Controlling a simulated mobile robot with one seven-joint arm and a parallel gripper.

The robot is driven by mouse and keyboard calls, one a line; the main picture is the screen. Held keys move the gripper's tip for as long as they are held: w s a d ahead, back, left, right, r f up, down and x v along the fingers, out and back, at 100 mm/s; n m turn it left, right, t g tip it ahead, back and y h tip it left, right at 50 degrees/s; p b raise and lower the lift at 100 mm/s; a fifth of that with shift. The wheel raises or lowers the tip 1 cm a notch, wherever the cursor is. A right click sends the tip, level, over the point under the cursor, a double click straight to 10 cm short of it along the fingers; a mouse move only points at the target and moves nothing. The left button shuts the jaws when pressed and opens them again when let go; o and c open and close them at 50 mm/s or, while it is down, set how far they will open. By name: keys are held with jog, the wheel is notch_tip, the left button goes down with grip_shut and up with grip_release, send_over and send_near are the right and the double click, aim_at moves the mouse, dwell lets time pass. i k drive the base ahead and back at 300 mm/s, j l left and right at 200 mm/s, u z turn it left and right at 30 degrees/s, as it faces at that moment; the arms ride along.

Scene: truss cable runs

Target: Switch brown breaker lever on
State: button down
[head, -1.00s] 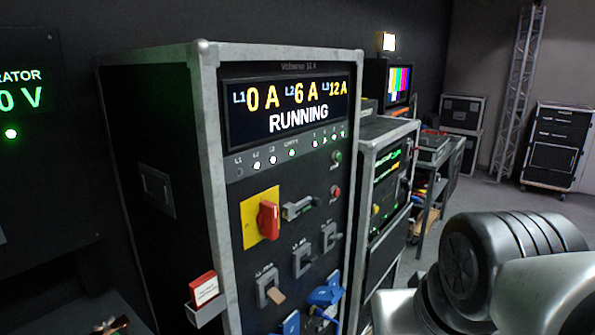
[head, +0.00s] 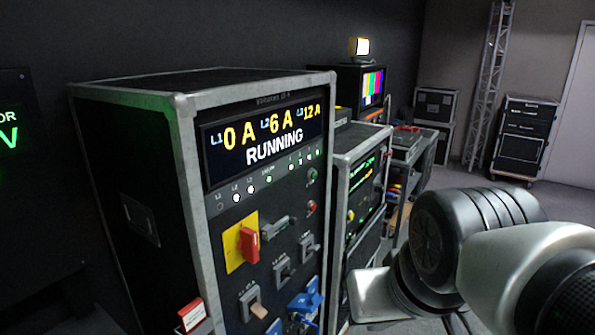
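The breaker panel is on the front of a black flight-case rack (head: 187,170) with metal edges. Its display (head: 262,145) reads L1 0 A, L2 6 A, L3 12 A and RUNNING. Three grey breakers step down from right to left. The lowest left one has a brown lever (head: 258,310) that points down. The middle breaker (head: 283,270) and the right breaker (head: 309,247) have grey levers. My arm shows at the lower right, to the right of the panel and apart from it. My gripper's fingers are not in view.
A red rotary switch (head: 249,244) on a yellow plate sits above the brown lever. Blue connectors (head: 305,301) are below right of it. A red card (head: 191,315) is at the rack's left edge. A second rack (head: 357,150) stands behind; floor at right is open.

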aim_at(257, 310)
jog(key=k+l, duration=0.2)
jog(key=l, duration=0.25)
jog(key=k+l+u, duration=0.1)
jog(key=l, duration=0.35)
jog(key=k+l+u, duration=0.1)
jog(key=k+l, duration=0.15)
jog(key=l, duration=0.15)
jog(key=k+l, duration=0.25)
jog(key=l, duration=0.15)
